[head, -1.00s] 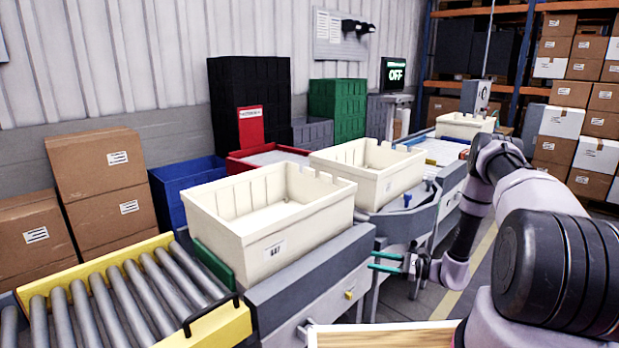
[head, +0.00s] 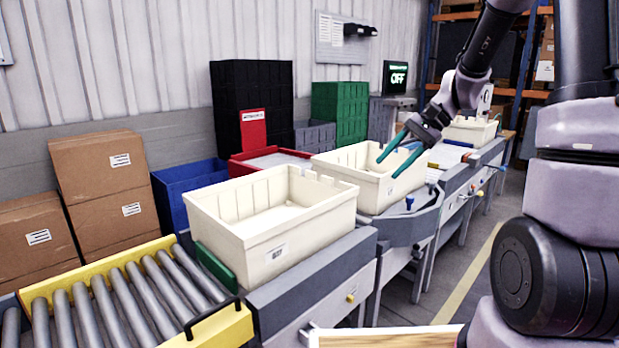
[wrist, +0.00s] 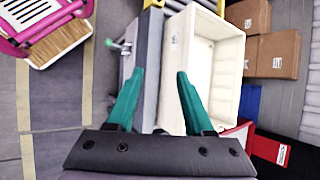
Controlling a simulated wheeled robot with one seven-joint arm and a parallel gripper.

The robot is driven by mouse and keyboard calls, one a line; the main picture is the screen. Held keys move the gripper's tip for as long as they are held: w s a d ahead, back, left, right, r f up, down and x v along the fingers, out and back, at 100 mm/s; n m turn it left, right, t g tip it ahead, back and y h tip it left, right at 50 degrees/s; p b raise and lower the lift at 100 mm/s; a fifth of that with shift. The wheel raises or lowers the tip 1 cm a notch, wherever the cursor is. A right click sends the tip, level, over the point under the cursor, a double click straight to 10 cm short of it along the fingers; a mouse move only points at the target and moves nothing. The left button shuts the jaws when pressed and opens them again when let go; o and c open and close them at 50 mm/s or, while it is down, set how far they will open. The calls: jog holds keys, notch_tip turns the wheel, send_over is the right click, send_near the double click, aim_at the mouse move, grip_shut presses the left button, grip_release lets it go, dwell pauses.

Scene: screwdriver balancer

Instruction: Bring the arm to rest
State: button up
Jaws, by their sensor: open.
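My gripper (head: 393,158) is raised in the head view, with its two green fingers spread apart and nothing between them. It appears in front of the second cream bin (head: 362,190). In the wrist view my gripper (wrist: 155,85) is also open and empty, looking down over the conveyor line. The nearer cream bin (wrist: 213,85) shows beyond the right finger there; it also stands on the conveyor in the head view (head: 270,255). My arm comes down from the upper right of the head view.
A yellow-framed roller conveyor (head: 215,325) lies at the front left. Cardboard boxes (head: 105,185) and a blue bin (head: 190,185) stand behind the line. A monitor reading OFF (head: 397,77) stands at the back. Open floor (head: 468,290) lies right of the line.

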jog(key=s+d+r+n+t+h, duration=0.1)
jog(key=s+d+r+t+h, duration=0.1)
jog(key=s+r, duration=0.5)
jog(key=s+d+r+n+t+h, duration=0.2)
jog(key=s+r+t+h, duration=0.2)
jog(key=s, duration=0.6)
notch_tip(320, 180, up, 3)
jog(key=shift+d+f+t, duration=0.1)
jog(key=shift+d+t, duration=0.25)
jog(key=shift+t, duration=0.35)
dwell(0.6)
